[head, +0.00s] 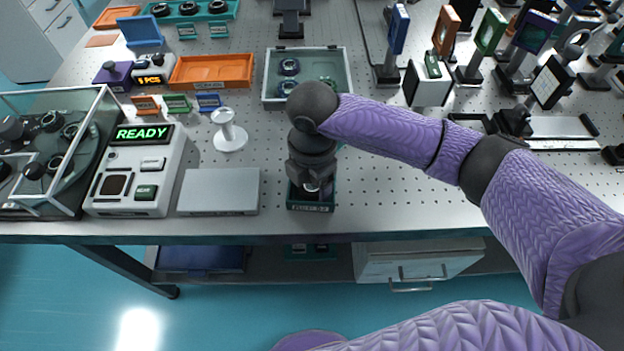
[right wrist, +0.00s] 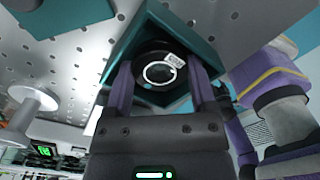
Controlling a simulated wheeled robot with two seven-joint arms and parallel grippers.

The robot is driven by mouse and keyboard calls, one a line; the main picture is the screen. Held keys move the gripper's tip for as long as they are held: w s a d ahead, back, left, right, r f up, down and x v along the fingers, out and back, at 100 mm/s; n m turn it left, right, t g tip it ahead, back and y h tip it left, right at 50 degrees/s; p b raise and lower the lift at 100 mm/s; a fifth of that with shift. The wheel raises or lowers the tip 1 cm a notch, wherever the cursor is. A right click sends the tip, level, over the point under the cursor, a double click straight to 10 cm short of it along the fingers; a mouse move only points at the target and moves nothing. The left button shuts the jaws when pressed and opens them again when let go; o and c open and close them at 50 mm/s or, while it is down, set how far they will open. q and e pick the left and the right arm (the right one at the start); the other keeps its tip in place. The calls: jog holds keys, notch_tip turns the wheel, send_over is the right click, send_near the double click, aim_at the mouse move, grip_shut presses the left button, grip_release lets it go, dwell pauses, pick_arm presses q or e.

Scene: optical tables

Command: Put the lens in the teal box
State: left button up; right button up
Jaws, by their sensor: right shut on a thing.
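The small dark teal box (head: 311,207) stands at the front edge of the table, with a label on its front. My right gripper (head: 311,186) points down into the box's opening. In the right wrist view, the two purple fingers of the right gripper (right wrist: 165,80) are shut on the lens (right wrist: 158,73), a black ring with a white label. The teal box's wall (right wrist: 196,28) shows around and behind the lens. I cannot tell whether the lens touches the box floor. In the head view the gripper mostly hides the lens. My left gripper is not in view.
A flat grey plate (head: 219,191) and a white device reading READY (head: 138,172) stand left of the box. A white spool-shaped stand (head: 229,134) is behind the plate. A grey-green tray (head: 268,88) with round parts lies farther back.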

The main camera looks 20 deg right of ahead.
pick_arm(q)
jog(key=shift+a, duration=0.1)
pick_arm(e)
jog(key=shift+f, duration=0.1)
jog(key=o, duration=1.1)
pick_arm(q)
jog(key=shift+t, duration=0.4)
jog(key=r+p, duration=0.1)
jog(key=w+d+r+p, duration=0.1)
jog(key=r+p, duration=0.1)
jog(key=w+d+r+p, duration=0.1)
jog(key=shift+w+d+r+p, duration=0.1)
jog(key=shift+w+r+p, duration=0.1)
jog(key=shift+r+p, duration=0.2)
pick_arm(e)
notch_tip(320, 180, up, 12)
